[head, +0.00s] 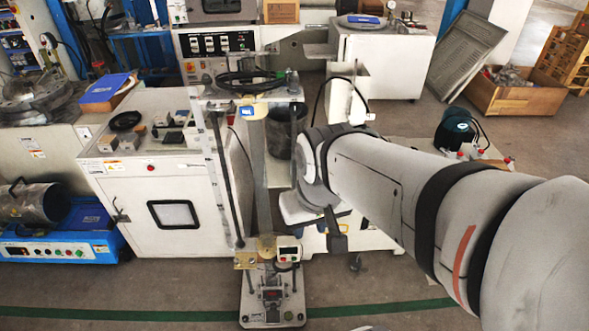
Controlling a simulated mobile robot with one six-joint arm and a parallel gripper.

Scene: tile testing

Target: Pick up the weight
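My arm reaches in from the right, and its end is near the middle of the head view. A dark piece of my gripper (337,238) shows below the pale wrist, right of the tall testing stand (262,180). Its fingers are not clear, so I cannot tell whether it is open, shut or holding anything. I cannot identify the weight with certainty. A dark grey cylinder (284,132) stands behind the stand's column, partly hidden by the column and my arm.
A white cabinet (172,215) with small parts on top stands left of the stand. A blue machine (60,247) is at far left. A wooden crate (515,92) and a dark teal round object (456,128) are at right. Floor in front is mostly clear.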

